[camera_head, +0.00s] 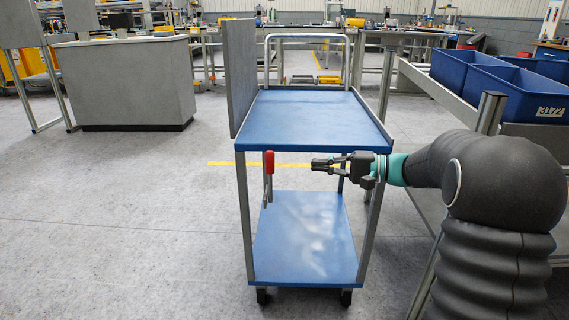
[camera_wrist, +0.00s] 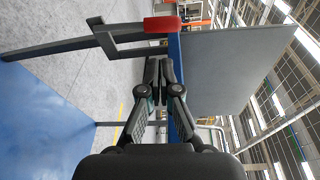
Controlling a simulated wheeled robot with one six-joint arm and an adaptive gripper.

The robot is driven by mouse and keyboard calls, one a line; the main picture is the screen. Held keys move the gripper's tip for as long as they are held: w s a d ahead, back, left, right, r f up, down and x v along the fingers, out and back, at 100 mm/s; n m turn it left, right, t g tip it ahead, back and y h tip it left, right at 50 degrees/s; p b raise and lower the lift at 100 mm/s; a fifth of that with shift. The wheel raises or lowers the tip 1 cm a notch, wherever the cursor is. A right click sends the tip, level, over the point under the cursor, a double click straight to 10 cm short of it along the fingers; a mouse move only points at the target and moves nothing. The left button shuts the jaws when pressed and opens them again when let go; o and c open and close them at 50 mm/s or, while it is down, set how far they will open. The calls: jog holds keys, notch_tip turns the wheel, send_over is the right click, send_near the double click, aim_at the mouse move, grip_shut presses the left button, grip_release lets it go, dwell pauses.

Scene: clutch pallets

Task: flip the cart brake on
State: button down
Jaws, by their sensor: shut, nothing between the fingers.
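The cart (camera_head: 318,124) has two blue shelves on a grey frame. Its brake lever has a red handle (camera_head: 269,162) and hangs by the front edge, just right of the left front post, handle end up. In the wrist view the red handle (camera_wrist: 162,24) shows at the top, on a grey lever arm. My gripper (camera_head: 314,164) is just below the upper shelf's level, pointing left toward the handle with a gap between them. In the wrist view the fingertips (camera_wrist: 160,66) are together, empty, and apart from the handle. The lever's pivot is not clear.
A grey panel (camera_head: 240,72) stands along the cart's left side. The lower shelf (camera_head: 304,238) is empty. A rack with blue bins (camera_head: 510,92) stands at the right, close to my arm. A grey counter (camera_head: 128,84) is at the back left. The floor left of the cart is clear.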

aim_at(270, 178)
jog(key=shift+w+d+y, duration=0.3)
jog(key=shift+w+d, duration=0.05)
jog(key=shift+w, duration=0.15)
jog(key=shift+a, duration=0.15)
jog(key=x, duration=0.9)
jog(key=shift+w+a, duration=0.2)
jog(key=shift+a, duration=0.2)
jog(key=shift+f, duration=0.1)
jog(key=shift+s, duration=0.1)
